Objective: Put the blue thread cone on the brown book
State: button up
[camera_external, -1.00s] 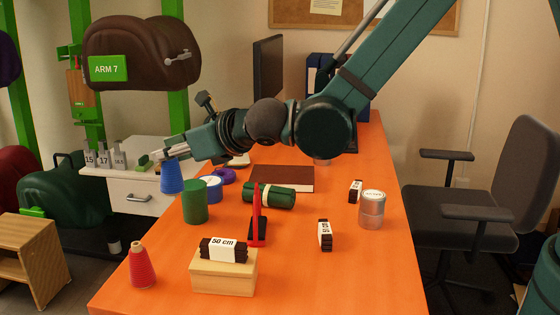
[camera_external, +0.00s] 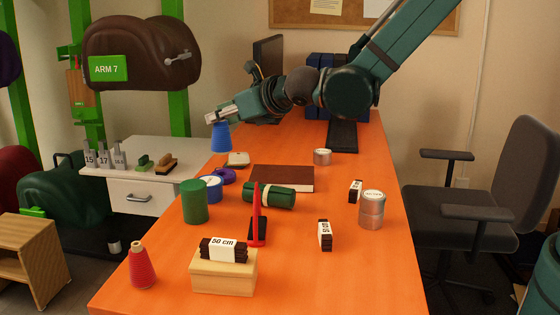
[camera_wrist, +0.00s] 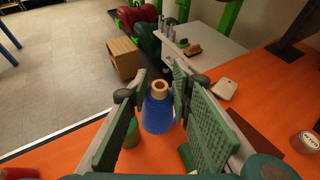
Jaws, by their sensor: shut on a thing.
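The blue thread cone (camera_external: 221,137) hangs upright below my gripper (camera_external: 212,119), above the far left part of the orange table. In the wrist view the cone (camera_wrist: 158,112), with its tan tip, sits between the two green finger pads of my gripper (camera_wrist: 155,95), which is shut on it. The brown book (camera_external: 282,178) lies flat on the table, to the right of the cone and nearer the camera. Its top is bare. A corner of the book (camera_wrist: 254,134) shows in the wrist view, right of the fingers.
A green roll (camera_external: 269,195) lies just in front of the book. A green cylinder (camera_external: 194,202), a blue-and-white tin (camera_external: 211,186) and a purple ring (camera_external: 224,176) stand left of it. A small can (camera_external: 322,157) is behind it to the right. A red upright holder (camera_external: 256,220) is nearer.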

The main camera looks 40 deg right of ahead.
jog(key=w+d+m+h, duration=0.1)
jog(key=w+d+h, duration=0.1)
jog(key=d, duration=1.2)
jog(key=w+d+m+h, duration=0.1)
jog(key=w+d+m, duration=0.1)
jog(key=d, duration=1.1)
jog(key=shift+t, duration=0.3)
jog(key=shift+w+f+p, duration=0.1)
jog(key=shift+f+p, duration=0.2)
jog(key=shift+f, duration=2.15)
jog(key=shift+f, duration=0.15)
jog(key=shift+f+b, duration=0.75)
jog(key=shift+f, duration=2.2)
jog(key=shift+f+b, duration=0.5)
jog(key=shift+f, duration=1.4)
jog(key=shift+f, duration=0.1)
